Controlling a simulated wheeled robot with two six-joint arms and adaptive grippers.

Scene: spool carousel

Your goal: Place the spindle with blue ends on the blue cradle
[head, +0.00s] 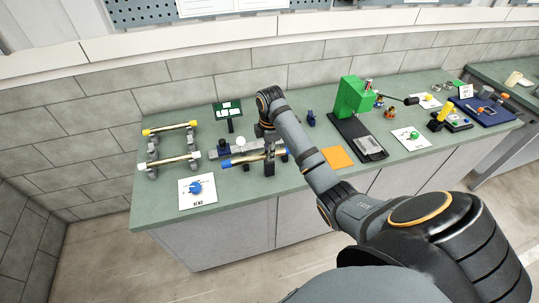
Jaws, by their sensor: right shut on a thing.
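The spindle with blue ends (246,158) has a brass-coloured middle and lies roughly level across the picture. My right gripper (269,160) comes down from above and is shut on it near its right end. A dark blue block (222,150), perhaps part of the blue cradle, shows just behind the spindle's left end. The gripper and spindle hide much of the grey fixture there, so I cannot tell whether the spindle touches it. My left gripper is not in view.
A yellow-ended spindle (169,128) and a white-ended spindle (170,162) rest on grey supports at the left. A white card (198,190) with a blue knob lies in front.

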